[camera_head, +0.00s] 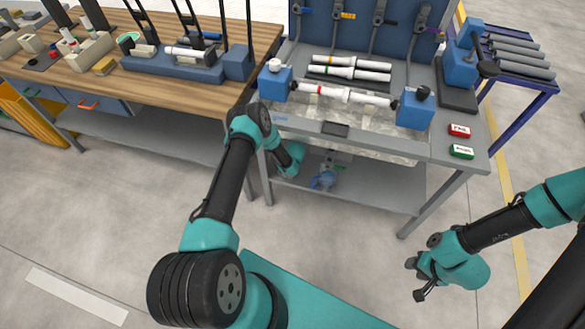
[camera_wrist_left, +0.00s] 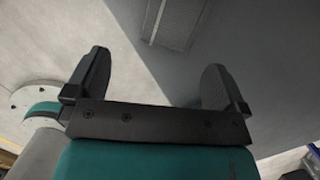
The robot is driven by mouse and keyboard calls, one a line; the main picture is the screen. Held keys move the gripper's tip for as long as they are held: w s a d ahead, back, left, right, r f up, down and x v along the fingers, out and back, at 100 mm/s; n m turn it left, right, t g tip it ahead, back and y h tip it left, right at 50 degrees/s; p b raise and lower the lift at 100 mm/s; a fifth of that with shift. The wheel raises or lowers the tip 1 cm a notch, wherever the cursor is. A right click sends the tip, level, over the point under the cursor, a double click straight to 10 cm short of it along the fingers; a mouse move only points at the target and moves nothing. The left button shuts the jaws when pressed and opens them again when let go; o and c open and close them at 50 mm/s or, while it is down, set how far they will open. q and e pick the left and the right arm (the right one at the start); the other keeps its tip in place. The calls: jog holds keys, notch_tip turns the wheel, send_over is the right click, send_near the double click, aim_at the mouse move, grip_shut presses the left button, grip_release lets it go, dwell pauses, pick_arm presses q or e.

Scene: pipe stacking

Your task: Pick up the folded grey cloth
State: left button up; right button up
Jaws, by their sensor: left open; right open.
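No folded grey cloth can be clearly made out in either view. My right gripper (camera_head: 417,280) is open and empty over the floor, to the right of the grey workbench (camera_head: 462,182) and in front of it. My left arm reaches to the front edge of the bench, and its gripper cannot be clearly made out in the head view. In the left wrist view my left gripper (camera_wrist_left: 157,82) is open, with nothing between its two dark fingers. A grey ribbed rectangle (camera_wrist_left: 178,22) lies beyond the fingers; I cannot tell what it is.
A white pipe with a red band (camera_head: 345,95) spans two blue clamps on the bench. More pipes (camera_head: 349,68) lie behind it. Red (camera_head: 459,131) and green (camera_head: 461,152) labelled blocks sit at the right. A blue valve (camera_head: 324,180) is on the lower shelf. A wooden bench (camera_head: 190,93) stands left.

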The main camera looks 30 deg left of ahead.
pick_arm(q)
jog(key=w, duration=0.1)
jog(key=w+a+m, duration=0.1)
jog(key=w+t+y, duration=0.1)
jog(key=shift+a+r+m, duration=0.3)
jog(key=shift+r+m, duration=0.05)
jog(key=shift+m, duration=0.05)
jog(key=shift+f, duration=0.1)
jog(key=shift+x, duration=1.05)
jog(key=shift+s+f, duration=0.1)
jog(key=shift+f, duration=0.05)
jog(key=x, duration=0.3)
jog(key=shift+s+f, duration=0.2)
jog(key=shift+f, duration=0.05)
jog(key=shift+x, duration=0.8)
